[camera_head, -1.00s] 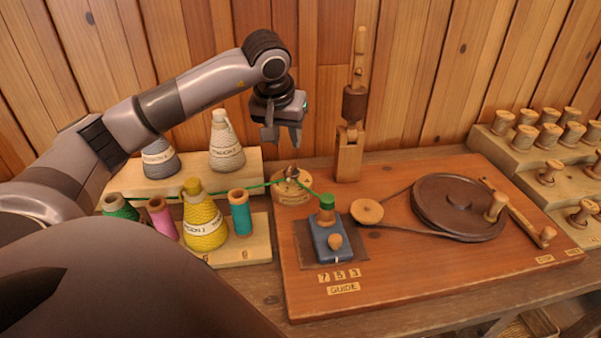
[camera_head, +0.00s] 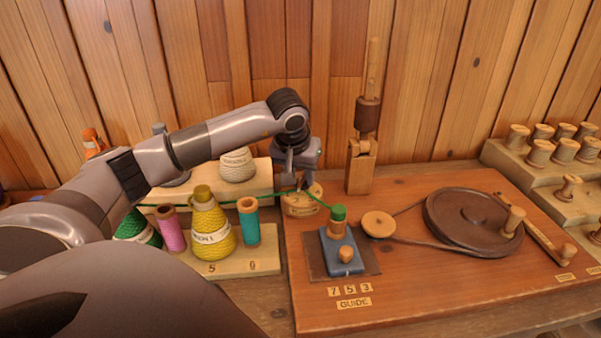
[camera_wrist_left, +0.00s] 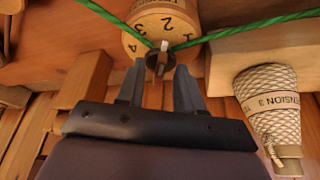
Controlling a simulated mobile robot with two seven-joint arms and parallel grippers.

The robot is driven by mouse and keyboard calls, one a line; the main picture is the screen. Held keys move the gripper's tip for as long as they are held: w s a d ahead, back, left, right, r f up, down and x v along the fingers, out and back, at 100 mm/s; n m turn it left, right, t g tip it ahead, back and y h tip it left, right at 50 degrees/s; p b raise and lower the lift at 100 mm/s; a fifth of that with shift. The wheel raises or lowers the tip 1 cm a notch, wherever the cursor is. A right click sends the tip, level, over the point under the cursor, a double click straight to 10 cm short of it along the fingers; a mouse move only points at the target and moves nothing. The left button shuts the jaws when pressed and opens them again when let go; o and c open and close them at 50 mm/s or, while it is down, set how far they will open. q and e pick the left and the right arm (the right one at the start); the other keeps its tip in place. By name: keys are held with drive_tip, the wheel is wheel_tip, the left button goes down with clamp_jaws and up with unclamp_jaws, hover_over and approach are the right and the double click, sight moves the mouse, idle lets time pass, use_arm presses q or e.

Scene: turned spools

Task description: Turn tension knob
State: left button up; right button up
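The tension dial is a round wooden drum (camera_head: 302,204) with numbers on its face, at the back left corner of the board. It also shows at the top of the left wrist view (camera_wrist_left: 150,22). A small dark knob with a pale pointer (camera_wrist_left: 160,62) stands out from it, and the green thread passes there. My left gripper (camera_head: 298,173) is just above the dial. In the left wrist view its two fingers (camera_wrist_left: 160,75) are apart, with the knob in line with the gap near their tips. Contact cannot be told. My right gripper is not in view.
A blue guide block (camera_head: 339,250) with a green-topped peg stands in front of the dial. A wooden post (camera_head: 361,165) rises behind right. Yarn cones, such as the yellow one (camera_head: 207,225), stand left. A dark wheel (camera_head: 466,215) is at right.

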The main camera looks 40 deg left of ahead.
use_arm(q)
clamp_jaws()
drive_tip(key=shift+r+n, duration=0.1)
drive_tip(key=shift+n, duration=0.2)
drive_tip(key=shift+d+n+y+p, duration=0.1)
drive_tip(key=shift+n+y+p, duration=0.2)
drive_tip(key=shift+n+p, duration=0.15)
drive_tip(key=shift+w+d+r+n+g+y+p, duration=0.15)
drive_tip(key=shift+n+g+y+p, duration=0.3)
drive_tip(key=shift+n, duration=0.8)
drive_tip(key=n, duration=0.2)
drive_tip(key=n+g+p, duration=0.1)
drive_tip(key=n+y+p, duration=0.1)
drive_tip(key=n, duration=0.1)
drive_tip(key=shift+w+n+g, duration=0.3)
drive_tip(key=shift+g, duration=0.05)
drive_tip(key=n, duration=0.1)
drive_tip(key=n+g+p, duration=0.1)
drive_tip(key=n, duration=0.1)
drive_tip(key=n+g, duration=0.1)
drive_tip(key=n, duration=0.1)
drive_tip(key=shift+w+p, duration=0.3)
drive_tip(key=n+g, duration=0.1)
drive_tip(key=n, duration=0.1)
drive_tip(key=n+g, duration=0.1)
drive_tip(key=n, duration=0.2)
drive_tip(key=shift+w+h, duration=0.2)
drive_tip(key=shift+h, duration=0.15)
drive_tip(key=shift+n, duration=0.4)
